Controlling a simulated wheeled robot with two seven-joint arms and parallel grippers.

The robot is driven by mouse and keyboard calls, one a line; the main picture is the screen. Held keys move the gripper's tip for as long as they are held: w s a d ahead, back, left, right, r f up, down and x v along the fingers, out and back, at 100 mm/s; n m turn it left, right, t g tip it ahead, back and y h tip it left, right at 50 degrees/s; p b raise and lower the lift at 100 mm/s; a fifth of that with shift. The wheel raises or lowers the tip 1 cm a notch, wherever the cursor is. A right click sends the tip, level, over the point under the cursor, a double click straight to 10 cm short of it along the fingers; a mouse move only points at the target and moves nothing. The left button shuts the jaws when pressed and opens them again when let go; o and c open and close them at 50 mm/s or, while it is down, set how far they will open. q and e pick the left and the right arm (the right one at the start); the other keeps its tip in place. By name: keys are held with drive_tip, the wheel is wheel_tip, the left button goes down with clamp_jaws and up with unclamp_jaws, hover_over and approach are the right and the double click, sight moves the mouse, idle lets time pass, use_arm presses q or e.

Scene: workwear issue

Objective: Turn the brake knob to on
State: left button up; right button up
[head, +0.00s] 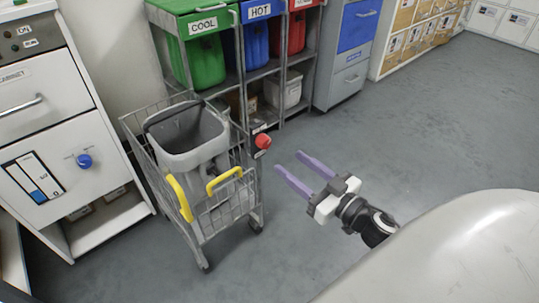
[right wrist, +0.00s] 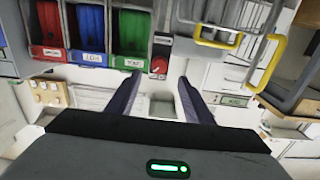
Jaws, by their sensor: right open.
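The red brake knob (head: 262,141) sits on a dark plate at the right side of the wire cart (head: 200,222). In the right wrist view the red knob (right wrist: 159,65) shows just beyond and between the fingertips. Its plate has small labels that I cannot read, and I cannot tell which setting the knob points to. My right gripper (head: 288,161) is open and empty, with its purple fingers pointing towards the knob. A short gap separates the fingertips from it. My left gripper is not in view.
A grey bin (head: 187,140) stands in the cart, which has yellow handles (head: 225,180). Behind are green (head: 203,62), blue and red bins on a rack. A white cabinet (head: 40,100) with a blue knob (head: 84,161) is at left. The floor at right is clear.

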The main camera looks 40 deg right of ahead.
sight(267, 145)
drive_tip(key=w, duration=0.6)
drive_tip(key=w+b, duration=0.1)
drive_tip(key=w, duration=0.2)
drive_tip(key=shift+w+a, duration=0.35)
drive_tip(key=shift+a, duration=0.05)
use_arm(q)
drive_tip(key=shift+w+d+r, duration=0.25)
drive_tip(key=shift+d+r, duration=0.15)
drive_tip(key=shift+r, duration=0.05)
use_arm(e)
drive_tip(key=c, duration=1)
drive_tip(key=shift+c, duration=0.2)
